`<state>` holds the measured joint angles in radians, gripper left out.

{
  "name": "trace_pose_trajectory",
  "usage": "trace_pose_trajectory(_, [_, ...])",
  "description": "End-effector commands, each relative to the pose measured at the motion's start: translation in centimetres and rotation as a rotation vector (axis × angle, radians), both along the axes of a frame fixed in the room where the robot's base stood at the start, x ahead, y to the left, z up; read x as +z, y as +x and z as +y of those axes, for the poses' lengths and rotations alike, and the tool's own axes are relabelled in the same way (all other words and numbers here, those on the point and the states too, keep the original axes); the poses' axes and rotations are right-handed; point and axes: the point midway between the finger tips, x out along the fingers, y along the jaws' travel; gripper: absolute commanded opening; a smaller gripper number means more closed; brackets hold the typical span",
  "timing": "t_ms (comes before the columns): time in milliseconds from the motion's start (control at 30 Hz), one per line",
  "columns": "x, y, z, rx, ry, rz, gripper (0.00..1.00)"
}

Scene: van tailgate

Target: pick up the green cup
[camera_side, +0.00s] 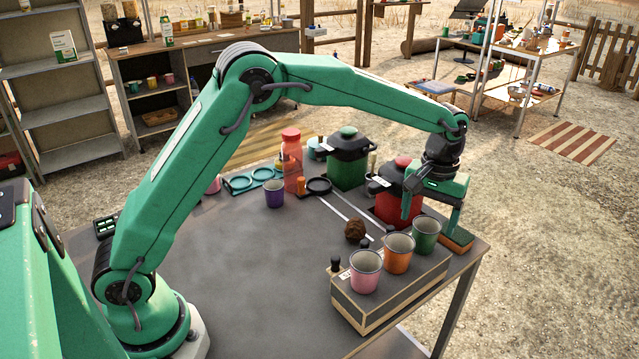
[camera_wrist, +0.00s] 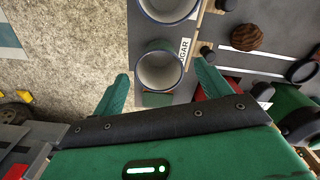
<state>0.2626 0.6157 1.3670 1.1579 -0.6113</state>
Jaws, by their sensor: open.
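The green cup (camera_side: 426,237) stands upright at the far right end of a row of cups on a low wooden box (camera_side: 392,301). My gripper (camera_side: 430,221) is open above it, pointing down, with one finger toward each side of the cup. In the wrist view, the cup's pale open mouth (camera_wrist: 160,72) shows between the two spread fingertips (camera_wrist: 160,76). I see no finger touching it, but the exact height of the tips against the rim is hard to tell. Little of its green side shows in the wrist view.
An orange cup (camera_side: 397,258) stands close beside it, then a pink cup (camera_side: 366,272). A red lidded canister (camera_side: 387,207) stands just behind. A brown ball (camera_side: 355,231) lies left of the box. A purple cup (camera_side: 274,194) is farther left. The table's front left is clear.

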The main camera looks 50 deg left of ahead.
Motion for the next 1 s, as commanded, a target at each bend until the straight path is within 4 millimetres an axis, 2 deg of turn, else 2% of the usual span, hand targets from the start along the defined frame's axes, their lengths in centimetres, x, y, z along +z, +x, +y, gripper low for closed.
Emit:
trace_pose_trajectory(433, [-4.5, 0.0, -0.1, 0.0, 0.0, 0.002, 0.76])
trace_pose_trajectory(1000, [-4.9, 0.0, -0.1, 0.0, 0.001, 0.001, 0.76])
